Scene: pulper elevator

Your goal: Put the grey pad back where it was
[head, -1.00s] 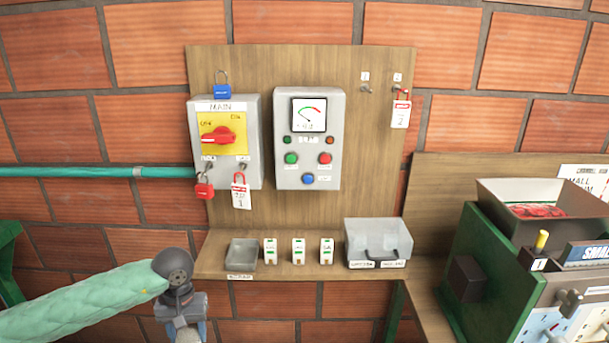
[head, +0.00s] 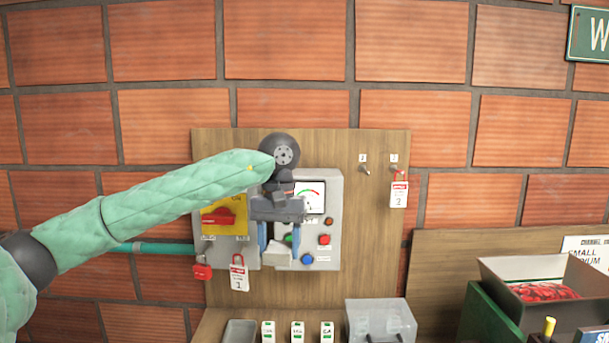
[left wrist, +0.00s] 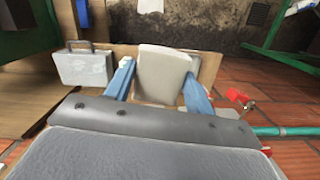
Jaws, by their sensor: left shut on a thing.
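My left gripper (head: 277,240) is raised in front of the wall board, its blue fingers pointing down. It is shut on the grey pad (head: 278,256), a pale flat block. In the left wrist view the grey pad (left wrist: 163,73) sits between the two blue fingers, with the shelf and floor beyond. In the head view the gripper and pad overlap the lower left of the meter box (head: 332,225); whether they touch it I cannot tell. My arm and gripper cover part of the MAIN switch box (head: 211,253). My right gripper is not in view.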

